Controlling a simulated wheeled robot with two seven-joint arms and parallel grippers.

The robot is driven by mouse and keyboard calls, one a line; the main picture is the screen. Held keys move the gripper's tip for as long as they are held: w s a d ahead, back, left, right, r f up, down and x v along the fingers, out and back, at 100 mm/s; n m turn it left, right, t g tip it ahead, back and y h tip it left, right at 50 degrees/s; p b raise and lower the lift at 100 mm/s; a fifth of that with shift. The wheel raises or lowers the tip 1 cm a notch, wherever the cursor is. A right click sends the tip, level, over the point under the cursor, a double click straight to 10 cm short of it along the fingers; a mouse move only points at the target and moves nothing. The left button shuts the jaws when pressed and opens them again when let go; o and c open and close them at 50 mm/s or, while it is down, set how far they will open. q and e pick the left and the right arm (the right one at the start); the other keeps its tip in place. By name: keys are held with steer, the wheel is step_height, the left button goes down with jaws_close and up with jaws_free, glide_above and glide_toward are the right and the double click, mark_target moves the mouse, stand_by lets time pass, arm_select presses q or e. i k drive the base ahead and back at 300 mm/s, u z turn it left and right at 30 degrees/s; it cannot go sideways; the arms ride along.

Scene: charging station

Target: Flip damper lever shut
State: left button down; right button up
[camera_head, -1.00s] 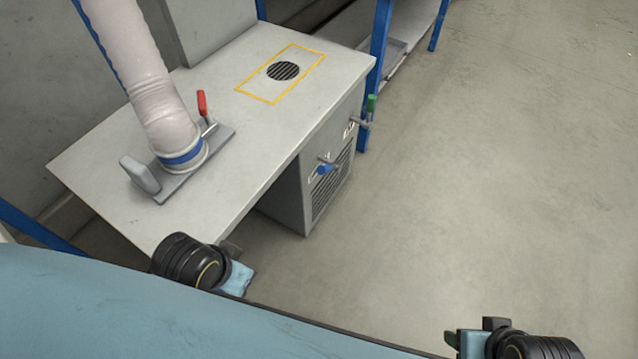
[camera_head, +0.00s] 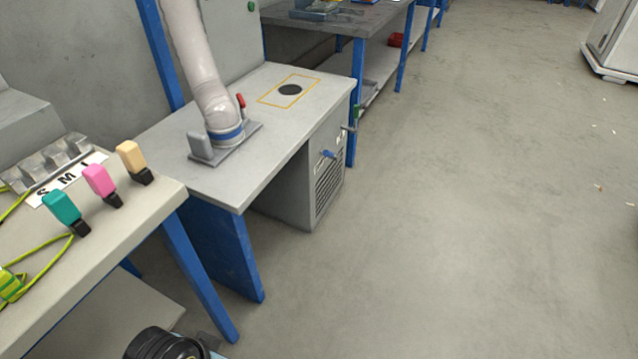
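A red-handled lever (camera_head: 241,101) stands upright on the grey base plate (camera_head: 240,142) of a thick white hose (camera_head: 203,75), on the worktop. A blue-handled lever (camera_head: 327,154) and a green-handled lever (camera_head: 353,113) stick out from the side of the grey cabinet (camera_head: 294,190) below. I cannot tell from labels which one is the damper lever. My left gripper (camera_head: 208,343) is at the bottom edge, mostly cut off, well short of all the levers; its fingers cannot be made out. My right gripper is out of view.
A bench (camera_head: 110,245) at the left holds teal, pink and tan connectors and a yellow-green cable. A yellow outline surrounds a dark round vent (camera_head: 290,90) on the worktop. Another workbench (camera_head: 370,20) stands behind.

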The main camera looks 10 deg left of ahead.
mark_target(328, 154)
steer(key=z, duration=0.75)
steer(key=i, duration=1.25)
steer(key=u, duration=0.7)
steer(key=i, duration=0.75)
steer(key=u, duration=0.8)
